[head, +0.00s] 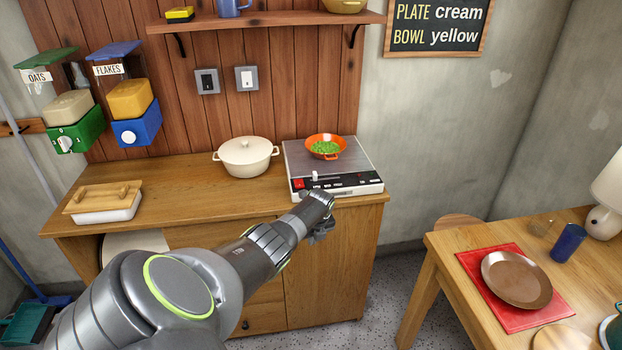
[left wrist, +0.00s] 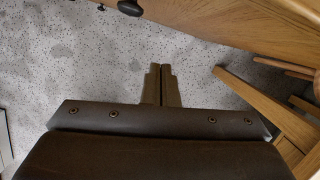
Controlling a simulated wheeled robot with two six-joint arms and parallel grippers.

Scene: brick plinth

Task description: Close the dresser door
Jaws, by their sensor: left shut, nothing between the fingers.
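The wooden dresser (head: 75,224) stands against the wall. Its plain door panel (head: 328,272) is at the right of the front and looks about flush, but I cannot tell whether it is fully closed. My left arm crosses in front and hides part of the front. My left gripper (head: 320,236) is just in front of the door's upper part, pointing down. In the left wrist view, its fingers (left wrist: 166,72) are together and empty above the speckled floor. A wooden front (left wrist: 250,35) with a dark knob (left wrist: 130,8) runs along the top right there. My right gripper is not in view.
A table (head: 440,250) with a brown plate (head: 516,279) stands at the right. Speckled floor (head: 385,285) lies open between them.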

